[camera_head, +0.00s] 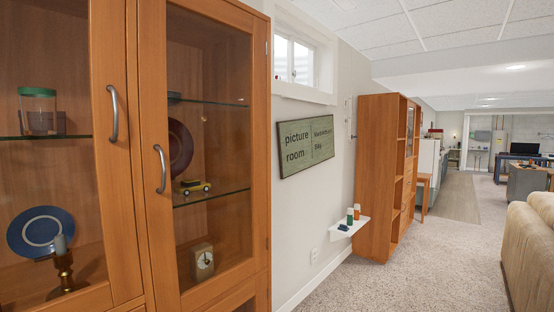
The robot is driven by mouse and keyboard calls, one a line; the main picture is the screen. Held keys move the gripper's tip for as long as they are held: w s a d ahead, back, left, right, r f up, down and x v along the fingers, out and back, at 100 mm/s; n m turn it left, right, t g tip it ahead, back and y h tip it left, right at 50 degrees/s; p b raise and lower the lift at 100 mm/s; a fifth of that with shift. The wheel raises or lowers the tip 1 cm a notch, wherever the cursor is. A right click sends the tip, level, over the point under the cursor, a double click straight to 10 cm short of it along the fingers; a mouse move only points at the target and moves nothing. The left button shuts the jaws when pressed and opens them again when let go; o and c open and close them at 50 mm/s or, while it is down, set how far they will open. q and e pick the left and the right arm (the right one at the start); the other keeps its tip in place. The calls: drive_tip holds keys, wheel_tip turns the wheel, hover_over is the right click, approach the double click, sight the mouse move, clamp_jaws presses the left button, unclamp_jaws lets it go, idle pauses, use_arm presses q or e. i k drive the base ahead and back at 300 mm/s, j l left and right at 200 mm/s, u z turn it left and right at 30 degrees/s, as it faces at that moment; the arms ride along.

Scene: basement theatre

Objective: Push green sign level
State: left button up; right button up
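The green sign (306,145) hangs on the pale wall in the middle of the view, just right of the near wooden cabinet. It is a rectangular board with a dark edge and reads "picture room" on its left part, with smaller words on its right part. I see it at a slant, with its right end farther away. I cannot tell for sure how much of its slope is tilt and how much is perspective. Neither of my grippers shows in the view.
A glass-fronted wooden cabinet (201,160) fills the left side close by. A small white shelf (350,228) with small bottles juts from the wall below the sign. A wooden bookcase (376,175) stands beyond. A beige sofa (530,240) is at right. The carpet (420,270) between is clear.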

sight(304, 143)
drive_tip(key=i+l+z, duration=0.2)
drive_tip(key=i+z, duration=0.7)
drive_tip(key=i, duration=0.2)
drive_tip(key=i+u, duration=0.1)
drive_tip(key=i, duration=0.4)
drive_tip(key=i+l+u, duration=0.15)
drive_tip(key=i, duration=0.35)
drive_tip(key=i+l+u, duration=0.1)
drive_tip(key=i, duration=0.35)
drive_tip(key=i+l+u, duration=0.15)
drive_tip(key=i, duration=0.35)
drive_tip(key=i+l+u, duration=0.1)
drive_tip(key=i+l, duration=0.15)
drive_tip(key=i, duration=0.2)
drive_tip(key=i+l+u, duration=0.1)
drive_tip(key=i+l, duration=0.15)
drive_tip(key=i, duration=0.25)
